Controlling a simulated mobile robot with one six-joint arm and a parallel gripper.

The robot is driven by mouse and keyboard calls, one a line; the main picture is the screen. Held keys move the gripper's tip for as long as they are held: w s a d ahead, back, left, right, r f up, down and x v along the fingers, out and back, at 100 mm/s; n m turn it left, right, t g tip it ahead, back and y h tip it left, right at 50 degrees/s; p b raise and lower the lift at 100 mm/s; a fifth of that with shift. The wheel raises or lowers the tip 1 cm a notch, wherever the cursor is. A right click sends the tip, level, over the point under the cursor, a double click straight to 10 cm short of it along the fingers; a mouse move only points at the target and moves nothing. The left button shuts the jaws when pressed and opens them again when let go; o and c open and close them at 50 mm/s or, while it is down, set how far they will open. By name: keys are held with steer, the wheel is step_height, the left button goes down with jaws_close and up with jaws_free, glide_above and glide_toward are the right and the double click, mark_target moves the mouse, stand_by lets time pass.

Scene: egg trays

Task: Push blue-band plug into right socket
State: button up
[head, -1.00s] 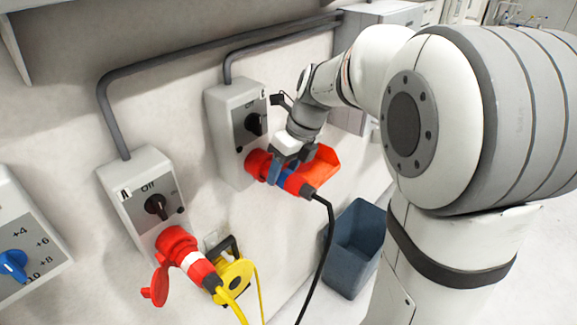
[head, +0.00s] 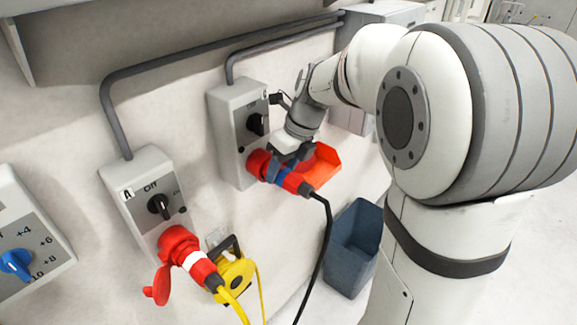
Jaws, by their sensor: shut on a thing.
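The blue-band plug (head: 291,181) is red with a blue band and a black cable. It lies in line with the red right socket (head: 257,162) under the right grey switch box (head: 228,117). Its front end meets the socket mouth; how deep it sits cannot be told. My gripper (head: 289,158) is shut on the plug from above, and its fingers hide part of the blue band. The left socket (head: 177,243), under the left switch box (head: 137,187), holds a red plug with a white band (head: 194,264) and a yellow cable.
An orange-red open tray (head: 322,165) sits just right of my gripper. A blue-grey bin (head: 352,255) stands below. A yellow cable reel (head: 235,275) is beside the left plug. A black cable (head: 325,240) hangs from the held plug. A dial box (head: 22,240) is at far left.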

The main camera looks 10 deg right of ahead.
steer(key=shift+w+a, duration=0.3)
steer(key=shift+w, duration=0.1)
steer(key=o, duration=0.4)
stand_by(0.4)
steer(key=o, duration=0.8)
steer(key=shift+s+a, duration=0.1)
